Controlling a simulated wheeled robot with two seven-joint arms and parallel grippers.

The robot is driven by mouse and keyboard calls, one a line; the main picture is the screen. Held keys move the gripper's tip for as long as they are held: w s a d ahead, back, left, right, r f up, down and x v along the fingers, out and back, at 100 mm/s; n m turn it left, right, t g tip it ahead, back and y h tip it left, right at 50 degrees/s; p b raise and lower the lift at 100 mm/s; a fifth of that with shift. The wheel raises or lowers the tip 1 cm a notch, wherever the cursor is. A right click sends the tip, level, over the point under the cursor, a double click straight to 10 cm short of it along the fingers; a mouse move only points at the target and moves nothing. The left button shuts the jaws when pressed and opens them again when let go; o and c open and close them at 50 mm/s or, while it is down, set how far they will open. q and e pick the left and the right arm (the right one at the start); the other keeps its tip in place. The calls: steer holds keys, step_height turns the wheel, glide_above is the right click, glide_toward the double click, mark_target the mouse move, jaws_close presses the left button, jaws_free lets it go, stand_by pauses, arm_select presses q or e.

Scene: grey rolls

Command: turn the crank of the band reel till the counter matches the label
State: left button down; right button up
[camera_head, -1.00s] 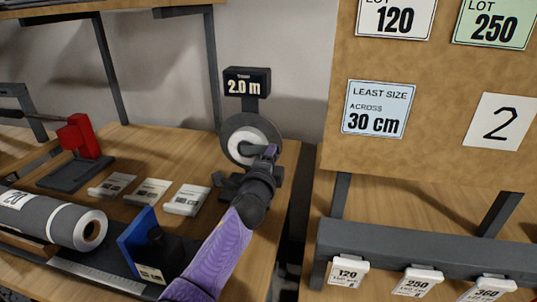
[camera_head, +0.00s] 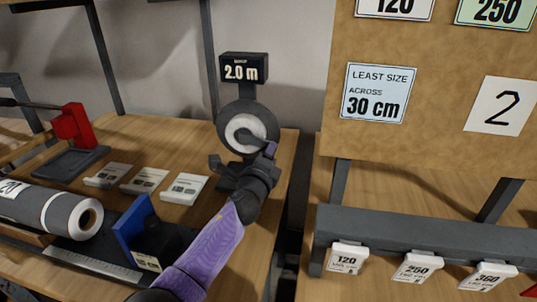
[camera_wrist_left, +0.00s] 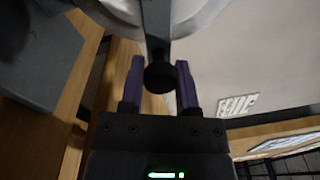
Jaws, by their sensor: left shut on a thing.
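The band reel (camera_head: 226,136) stands at the right end of the wooden bench, a dark disc with a pale centre. Its counter (camera_head: 243,68) on top reads 2.0 m. My left gripper (camera_head: 268,150) is at the lower right of the reel, shut on the crank's knob. In the left wrist view the dark crank knob (camera_wrist_left: 160,77) sits between the purple fingers of my left gripper (camera_wrist_left: 160,85). A small white label (camera_head: 146,262) is on the dark block by the blue plate; its text is too small to read surely. My right gripper is not in view.
A grey roll (camera_head: 62,213) lies at the left by a steel ruler (camera_head: 95,265). Several white card stacks (camera_head: 145,181) and a red-handled tool (camera_head: 74,124) stand behind. A board with signs (camera_head: 440,75) rises at the right, above a rail with tags (camera_head: 347,257).

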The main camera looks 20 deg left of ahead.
arm_select(q)
steer(key=shift+c, duration=1.7)
jaws_free()
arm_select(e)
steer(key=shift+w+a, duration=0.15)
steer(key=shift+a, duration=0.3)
arm_select(q)
steer(key=shift+s+r+p, duration=0.15)
steer(key=shift+s+p, duration=0.25)
steer(key=s+p, duration=0.3)
steer(key=s, duration=0.6)
steer(key=shift+f, duration=0.3)
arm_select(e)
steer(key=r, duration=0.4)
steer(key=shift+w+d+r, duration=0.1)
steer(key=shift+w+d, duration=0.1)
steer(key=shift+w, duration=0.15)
